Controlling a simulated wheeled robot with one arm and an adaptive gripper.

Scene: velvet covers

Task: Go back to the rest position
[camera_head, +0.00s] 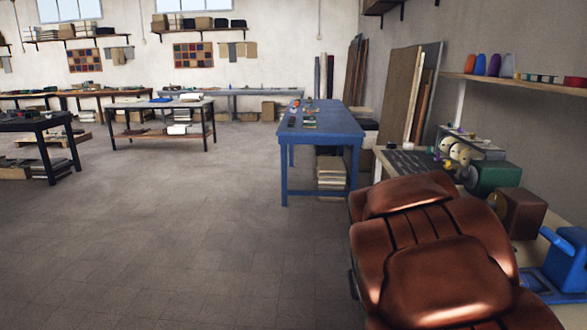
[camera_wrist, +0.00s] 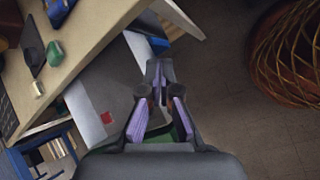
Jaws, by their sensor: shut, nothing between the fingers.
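My gripper (camera_wrist: 159,80) shows in the wrist view, pointing away from the camera, with its fingertips together and nothing held. It is in the air beside the edge of a light-topped table (camera_wrist: 97,47). The gripper is not visible in the head view.
In the wrist view, a wire basket (camera_wrist: 290,55) stands on the floor at right. In the head view, a brown leather seat (camera_head: 440,270) fills the lower right. A blue table (camera_head: 325,130) stands beyond. The left floor (camera_head: 170,250) is clear.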

